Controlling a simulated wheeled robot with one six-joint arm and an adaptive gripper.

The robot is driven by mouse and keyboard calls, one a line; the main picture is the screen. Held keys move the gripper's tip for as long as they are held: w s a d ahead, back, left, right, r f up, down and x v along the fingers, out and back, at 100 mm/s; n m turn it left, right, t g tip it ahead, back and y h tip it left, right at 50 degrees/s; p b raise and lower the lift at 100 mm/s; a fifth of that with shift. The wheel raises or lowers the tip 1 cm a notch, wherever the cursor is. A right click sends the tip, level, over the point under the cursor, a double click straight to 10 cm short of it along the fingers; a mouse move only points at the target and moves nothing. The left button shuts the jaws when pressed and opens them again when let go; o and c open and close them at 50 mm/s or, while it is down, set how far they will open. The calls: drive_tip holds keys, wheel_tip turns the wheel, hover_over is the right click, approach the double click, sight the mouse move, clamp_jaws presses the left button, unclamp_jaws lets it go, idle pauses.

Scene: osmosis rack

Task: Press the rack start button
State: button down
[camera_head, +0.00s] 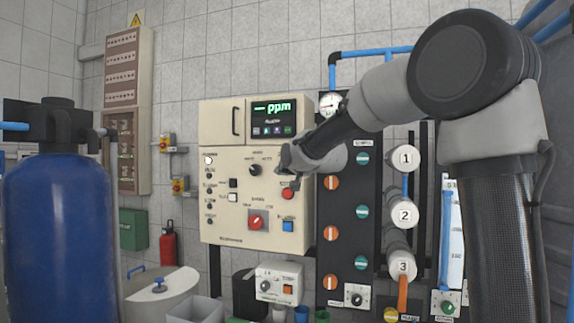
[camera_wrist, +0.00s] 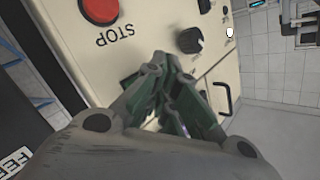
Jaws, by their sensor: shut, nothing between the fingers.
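The cream rack control panel (camera_head: 222,226) stands on the rack in the head view. Its red STOP button (camera_head: 288,194) is at the right; in the wrist view this button (camera_wrist: 99,10) is at the top, with its label upside down. My gripper (camera_head: 287,160) is shut and empty, in front of the panel just above the STOP button. In the wrist view, the gripper (camera_wrist: 168,62) covers part of the panel beyond the STOP label. No button marked start can be made out; the gripper hides the area behind it. Contact with the panel cannot be told.
A black knob (camera_head: 255,170) is left of my gripper; the knob also shows in the wrist view (camera_wrist: 190,40). A red rotary switch (camera_head: 256,220) and blue button (camera_head: 288,226) sit lower. White numbered cylinders (camera_head: 404,159) stand right. A blue tank (camera_head: 60,235) stands left.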

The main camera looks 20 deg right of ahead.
idle(0.7)
drive_tip(key=shift+w+d, duration=0.25)
drive_tip(key=shift+w, duration=0.1)
drive_tip(key=shift+w+d, duration=0.25)
drive_tip(key=shift+w, duration=0.15)
idle(0.6)
drive_tip(key=shift+s+a, duration=0.5)
drive_tip(key=shift+s, duration=0.25)
drive_tip(key=shift+s, duration=0.1)
drive_tip(key=s+a, duration=0.1)
drive_tip(key=s, duration=0.1)
drive_tip(key=s+a, duration=0.1)
drive_tip(key=s, duration=0.1)
drive_tip(key=shift+a, duration=0.4)
